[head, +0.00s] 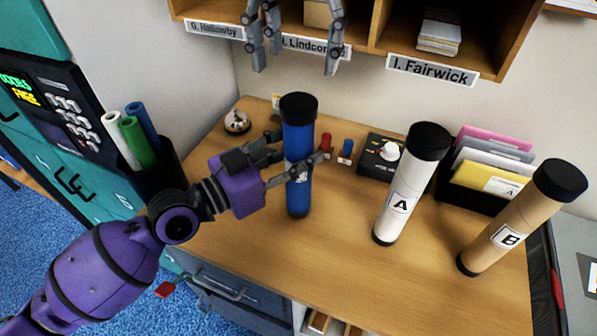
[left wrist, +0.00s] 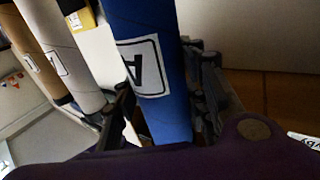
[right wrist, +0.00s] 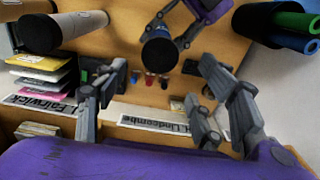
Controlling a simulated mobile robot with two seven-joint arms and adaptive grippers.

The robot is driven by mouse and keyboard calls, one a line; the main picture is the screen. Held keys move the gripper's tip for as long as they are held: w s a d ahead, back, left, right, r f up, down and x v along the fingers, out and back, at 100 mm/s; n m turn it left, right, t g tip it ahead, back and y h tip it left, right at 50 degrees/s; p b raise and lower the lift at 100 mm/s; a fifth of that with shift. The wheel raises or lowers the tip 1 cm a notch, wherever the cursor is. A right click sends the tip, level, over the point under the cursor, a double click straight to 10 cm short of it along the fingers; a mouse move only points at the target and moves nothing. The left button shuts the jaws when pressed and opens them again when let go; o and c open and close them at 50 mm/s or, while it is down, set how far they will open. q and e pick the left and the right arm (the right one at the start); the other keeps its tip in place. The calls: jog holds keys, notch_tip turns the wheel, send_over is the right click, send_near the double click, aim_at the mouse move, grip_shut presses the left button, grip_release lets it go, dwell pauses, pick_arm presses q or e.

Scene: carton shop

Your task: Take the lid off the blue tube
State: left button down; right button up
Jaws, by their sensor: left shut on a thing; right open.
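The blue tube (head: 298,197) stands upright on the desk with a black lid (head: 298,106) on its top. My left gripper (head: 298,162) is shut around the tube's middle from the left. In the left wrist view the blue tube (left wrist: 145,25), with an upside-down letter label, lies between the fingers (left wrist: 163,100). My right gripper (head: 296,66) is open and empty, above and behind the lid near the shelf. In the right wrist view the lid (right wrist: 159,50) shows beyond the open fingers (right wrist: 155,95), apart from them.
White tube A (head: 398,195) and brown tube B (head: 510,235) stand to the right. A file holder (head: 455,190), black device (head: 377,165), red and blue small items and bell (head: 237,122) sit on the desk (head: 330,270). The pigeonhole shelf (head: 365,40) hangs close to my right gripper.

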aim_at(300, 103)
notch_tip(300, 103, down, 8)
jog(key=n, duration=0.2)
jog(key=shift+s+d+r+n, duration=0.1)
jog(key=shift+d+n, duration=0.05)
jog(key=shift+n, duration=0.25)
dwell(0.4)
jog(key=c, duration=1.4)
jog(key=shift+o, duration=0.2)
jog(key=shift+r, duration=0.15)
jog(key=shift+r, duration=1)
jog(key=shift+r, duration=0.1)
